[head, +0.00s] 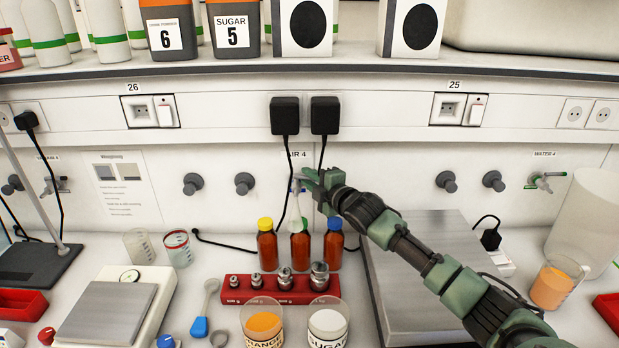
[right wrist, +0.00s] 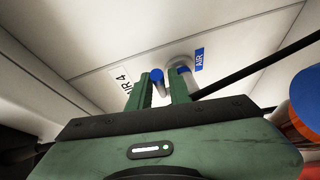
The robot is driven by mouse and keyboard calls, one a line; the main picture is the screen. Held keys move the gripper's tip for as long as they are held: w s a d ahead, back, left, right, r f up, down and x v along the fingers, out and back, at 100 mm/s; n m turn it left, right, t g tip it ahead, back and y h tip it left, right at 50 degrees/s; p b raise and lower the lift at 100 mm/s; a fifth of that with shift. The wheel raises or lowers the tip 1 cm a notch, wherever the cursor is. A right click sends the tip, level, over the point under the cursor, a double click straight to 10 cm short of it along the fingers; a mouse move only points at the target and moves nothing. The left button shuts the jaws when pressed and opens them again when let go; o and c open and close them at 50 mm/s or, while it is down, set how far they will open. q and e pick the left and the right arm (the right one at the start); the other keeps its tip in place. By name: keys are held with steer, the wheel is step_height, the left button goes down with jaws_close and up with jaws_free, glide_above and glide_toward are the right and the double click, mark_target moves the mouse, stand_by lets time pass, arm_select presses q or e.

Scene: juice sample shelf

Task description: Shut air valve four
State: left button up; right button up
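The air valve four (head: 297,187) is a small tap on the back wall under the "AIR 4" label, partly hidden by my right gripper. My right gripper (head: 314,180) is up against it, reaching in from the right. In the right wrist view, the two green fingers (right wrist: 161,84) stand a narrow gap apart. The valve's blue handle end (right wrist: 157,75) shows at the gap between the fingertips, with its pale body (right wrist: 181,65) behind the right finger. Whether the fingers press on the handle cannot be told. My left gripper is not in view.
Three brown bottles (head: 267,249) stand below the valve, behind a red weight block (head: 248,290). Two black plugs (head: 285,116) hang cables near the gripper. Grey knobs (head: 244,184) line the wall. A metal plate (head: 425,270) lies under my right arm.

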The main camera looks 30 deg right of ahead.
jaws_close()
steer(key=shift+f, duration=0.1)
stand_by(1.2)
